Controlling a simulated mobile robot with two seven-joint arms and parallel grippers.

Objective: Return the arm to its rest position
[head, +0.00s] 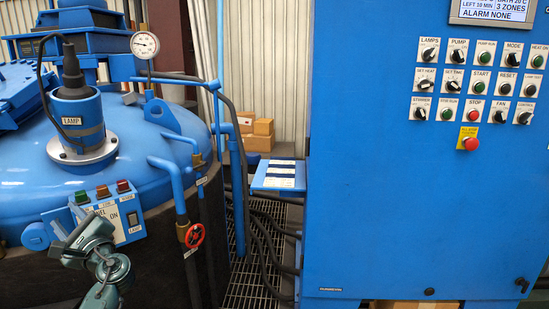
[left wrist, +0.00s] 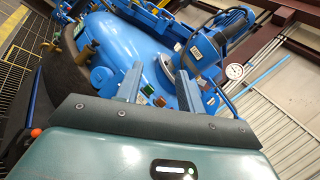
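My left gripper (head: 80,238) is at the lower left of the head view, in front of the small lamp control box (head: 130,212). In the left wrist view the two fingers of my left gripper (left wrist: 160,80) stand wide apart with nothing held between them. The blue furnace lid (head: 130,150) lies beyond the fingers and also fills the middle of the left wrist view (left wrist: 115,50). Part of the control box is hidden behind my gripper. My right gripper is not in view.
The lamp housing (head: 78,118) and a pressure gauge (head: 145,44) rise from the lid. A red valve wheel (head: 195,236) sits close to the right of my left gripper. The blue control cabinet (head: 400,200) stands at right, with floor grating (head: 248,280) between.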

